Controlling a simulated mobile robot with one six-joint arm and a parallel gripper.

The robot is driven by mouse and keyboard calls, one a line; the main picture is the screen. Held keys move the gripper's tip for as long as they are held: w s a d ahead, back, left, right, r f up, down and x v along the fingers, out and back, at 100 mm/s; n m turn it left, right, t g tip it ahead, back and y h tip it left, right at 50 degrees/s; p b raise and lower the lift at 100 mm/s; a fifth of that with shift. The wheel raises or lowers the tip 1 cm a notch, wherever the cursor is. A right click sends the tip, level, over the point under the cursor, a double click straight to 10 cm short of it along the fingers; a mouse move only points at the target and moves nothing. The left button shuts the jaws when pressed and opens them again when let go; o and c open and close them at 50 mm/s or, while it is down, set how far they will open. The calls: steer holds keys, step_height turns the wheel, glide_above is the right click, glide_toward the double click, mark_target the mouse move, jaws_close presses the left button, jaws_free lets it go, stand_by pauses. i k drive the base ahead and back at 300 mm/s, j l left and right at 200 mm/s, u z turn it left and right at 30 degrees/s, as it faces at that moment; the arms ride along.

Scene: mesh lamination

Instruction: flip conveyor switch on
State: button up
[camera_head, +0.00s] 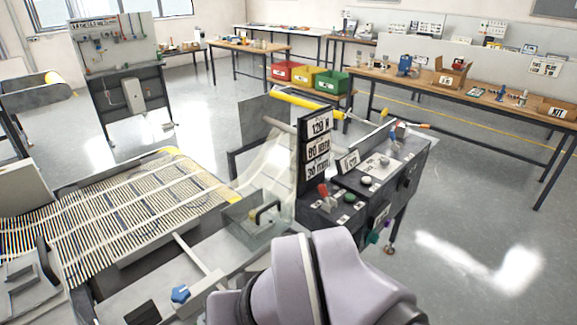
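A dark control console (392,180) stands right of the middle. My arm fills the bottom middle, below the console. My gripper is not in view.
A dark sign post (316,150) with white readouts rises beside the red lever. A clear box with a black handle (264,213) and a blue knob (180,293) are left of my arm. Workbenches with coloured bins stand behind. The floor at the right is clear.

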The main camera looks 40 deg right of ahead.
mark_target(323, 190)
steer(key=z, duration=1.3)
steer(key=i+l+u, duration=0.1)
steer(key=l, duration=0.95)
steer(key=i+l+u, duration=0.15)
steer(key=i, duration=0.4)
steer(key=i+l+u, duration=0.15)
steer(key=i+l, duration=0.2)
steer(key=i, duration=0.2)
steer(key=i+l+u, duration=0.15)
steer(key=i+l, duration=0.2)
steer(key=i, duration=0.15)
